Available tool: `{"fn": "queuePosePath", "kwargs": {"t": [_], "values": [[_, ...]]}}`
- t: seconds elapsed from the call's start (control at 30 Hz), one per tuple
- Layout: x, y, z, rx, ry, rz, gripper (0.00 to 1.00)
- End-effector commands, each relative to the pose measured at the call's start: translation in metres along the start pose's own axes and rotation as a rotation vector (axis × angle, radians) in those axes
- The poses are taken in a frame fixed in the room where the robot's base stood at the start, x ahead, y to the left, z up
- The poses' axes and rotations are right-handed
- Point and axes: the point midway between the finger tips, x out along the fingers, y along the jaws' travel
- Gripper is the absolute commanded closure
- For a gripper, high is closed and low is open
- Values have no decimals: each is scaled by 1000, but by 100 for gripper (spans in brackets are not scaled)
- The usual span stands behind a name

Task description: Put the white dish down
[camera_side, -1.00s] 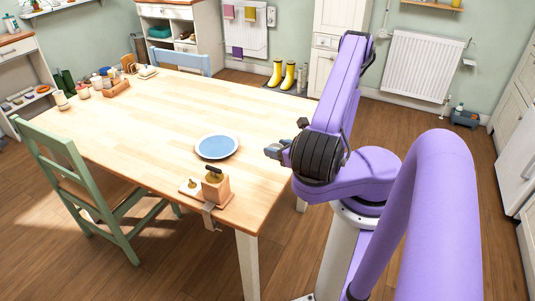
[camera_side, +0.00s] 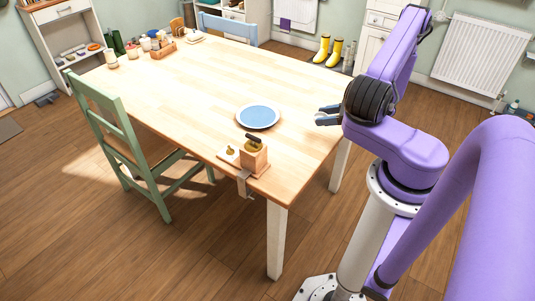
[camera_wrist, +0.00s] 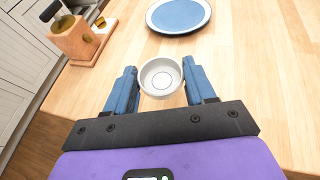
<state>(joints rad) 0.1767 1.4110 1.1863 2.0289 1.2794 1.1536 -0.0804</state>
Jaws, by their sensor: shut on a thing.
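The white dish (camera_wrist: 161,77) is a small round bowl. In the wrist view it sits upright between the two blue-grey fingers of my gripper (camera_wrist: 161,84), which is shut on it. In the side view my gripper (camera_side: 327,115) is near the right edge of the wooden table (camera_side: 200,85), to the right of the blue plate; the dish cannot be made out clearly there. Whether the dish touches the tabletop cannot be told.
A blue plate with a pale rim (camera_side: 258,116) lies on the table, also seen ahead in the wrist view (camera_wrist: 178,14). A wooden block fixture (camera_side: 254,157) is clamped at the near edge. Jars and a wooden caddy (camera_side: 163,50) stand at the far end. The table's middle is clear.

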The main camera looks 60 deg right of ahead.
Motion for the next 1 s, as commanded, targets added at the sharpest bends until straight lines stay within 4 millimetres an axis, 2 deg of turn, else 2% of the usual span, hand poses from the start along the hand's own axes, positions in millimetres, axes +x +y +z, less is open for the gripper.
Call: {"fn": "queuePosePath", "kwargs": {"t": [0.2, 0.5, 0.7, 0.87, 1.0], "values": [[-26, -15, -38, -70, -2, 164, 75], [-70, -26, -92, -150, -4, 358, 75], [-89, -30, -114, -180, -4, 426, 75], [-89, -27, -117, -187, -6, 447, 75], [-69, -15, -108, -187, -7, 453, 75]]}}
